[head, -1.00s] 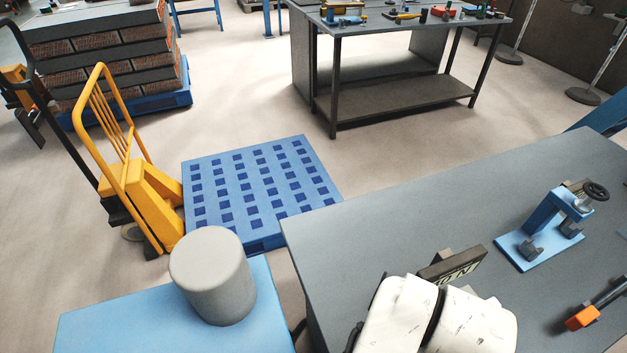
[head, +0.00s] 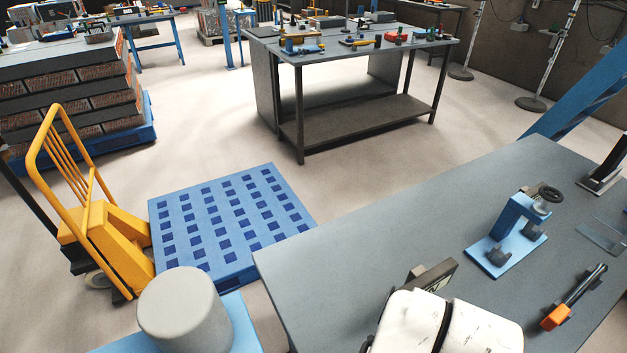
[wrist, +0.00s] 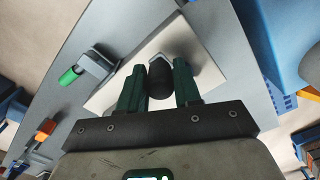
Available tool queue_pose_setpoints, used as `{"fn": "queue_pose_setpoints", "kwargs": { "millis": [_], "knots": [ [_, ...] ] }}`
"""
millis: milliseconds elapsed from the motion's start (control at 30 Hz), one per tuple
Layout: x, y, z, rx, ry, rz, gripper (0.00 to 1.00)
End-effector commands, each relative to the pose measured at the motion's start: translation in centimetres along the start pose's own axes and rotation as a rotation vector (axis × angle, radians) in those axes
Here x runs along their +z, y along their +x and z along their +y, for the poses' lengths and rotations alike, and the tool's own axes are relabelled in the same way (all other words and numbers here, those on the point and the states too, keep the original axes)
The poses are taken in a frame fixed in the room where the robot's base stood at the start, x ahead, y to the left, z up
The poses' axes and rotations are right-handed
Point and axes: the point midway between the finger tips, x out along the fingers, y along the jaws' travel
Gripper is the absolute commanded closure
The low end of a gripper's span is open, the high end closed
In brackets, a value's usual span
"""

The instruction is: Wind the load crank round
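In the wrist view, my gripper (wrist: 160,82) has two dark green fingers, one on each side of a dark rounded knob (wrist: 160,84). I see little or no gap beside the knob, but whether the fingers press on it is unclear. Whether this knob is the load crank's handle is also unclear. Below it lies a pale plate (wrist: 106,97) on the grey bench. In the head view my white arm covers the bench's near part, and my gripper is hidden. A dark box with a pale label (head: 433,276) shows just behind the arm.
On the grey bench (head: 370,220) stands a blue fixture with a black handwheel (head: 508,230). An orange-ended tool (head: 572,298) lies nearer. In the wrist view a green-ended tool (wrist: 70,77) lies left. A blue pallet (head: 230,225) and yellow pallet truck (head: 100,235) are on the floor.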

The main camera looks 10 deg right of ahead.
Motion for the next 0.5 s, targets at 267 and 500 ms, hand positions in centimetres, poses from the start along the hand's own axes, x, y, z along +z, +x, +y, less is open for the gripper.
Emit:
{"fn": "queue_pose_setpoints", "kwargs": {
  "millis": [267,500],
  "knots": [
    [0.02,0.00,-0.10,-0.001,-0.002,-0.001,0.47],
    [0.02,-0.27,-0.13,-0.002,-0.002,-0.001,0.47]
  ]
}}
